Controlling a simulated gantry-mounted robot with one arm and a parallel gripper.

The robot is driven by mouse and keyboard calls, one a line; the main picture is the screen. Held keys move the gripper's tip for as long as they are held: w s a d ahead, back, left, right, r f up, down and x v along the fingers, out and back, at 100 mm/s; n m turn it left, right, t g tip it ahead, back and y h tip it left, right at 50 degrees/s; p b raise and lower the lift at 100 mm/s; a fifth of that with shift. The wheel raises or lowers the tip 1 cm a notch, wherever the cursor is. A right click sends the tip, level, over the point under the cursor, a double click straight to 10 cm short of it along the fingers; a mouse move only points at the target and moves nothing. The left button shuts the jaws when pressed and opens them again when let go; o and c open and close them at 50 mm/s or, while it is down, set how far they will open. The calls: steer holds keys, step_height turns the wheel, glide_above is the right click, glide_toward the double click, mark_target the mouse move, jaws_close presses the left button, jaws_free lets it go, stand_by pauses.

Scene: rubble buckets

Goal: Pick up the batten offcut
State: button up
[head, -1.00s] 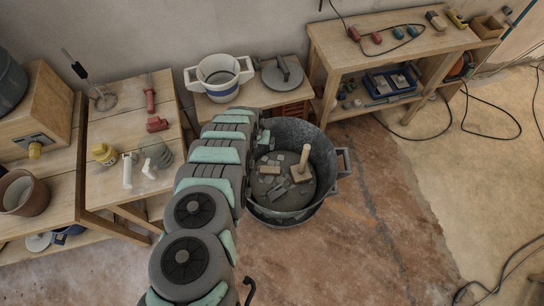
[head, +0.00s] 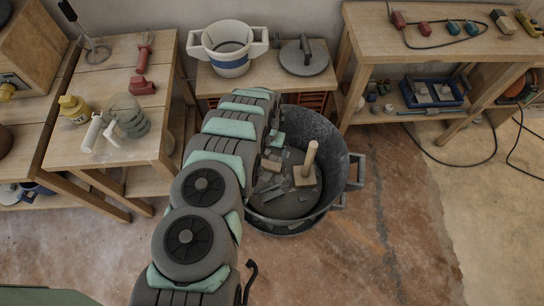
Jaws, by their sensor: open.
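A large dark metal bucket (head: 345,135) stands on the floor right of my arm, with grey rubble (head: 275,193) inside. A small pale wooden block (head: 271,165) lies on the rubble near the bucket's left side, close to the end of my arm, and may be the batten offcut. An upright round wooden handle on a square wooden base (head: 311,156) stands in the bucket to its right. My arm reaches to the bucket's left rim. My gripper's fingers are hidden behind the arm, and no contact with the block can be seen.
A white two-handled bucket (head: 228,62) and a round grey lid-like disc (head: 304,58) sit on a low bench behind. A wooden table (head: 75,135) with tools stands left, and a shelf bench (head: 360,45) stands back right. The floor (head: 400,220) right of the bucket is clear.

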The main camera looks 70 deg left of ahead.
mark_target(270, 165)
step_height(270, 165, down, 2)
steer(key=shift+w+a+f+b, duration=0.1)
steer(key=shift+f+b, duration=0.05)
steer(key=shift+b, duration=0.3)
step_height(270, 165, down, 5)
steer(key=shift+r+b, duration=0.1)
steer(key=shift+b, duration=0.9)
steer(key=f+b, duration=0.4)
steer(key=f, duration=0.1)
steer(key=shift+d+f, duration=0.15)
steer(key=shift+d, duration=0.05)
steer(key=shift+w, duration=0.1)
steer(key=shift+c, duration=0.2)
steer(key=c, duration=1.1)
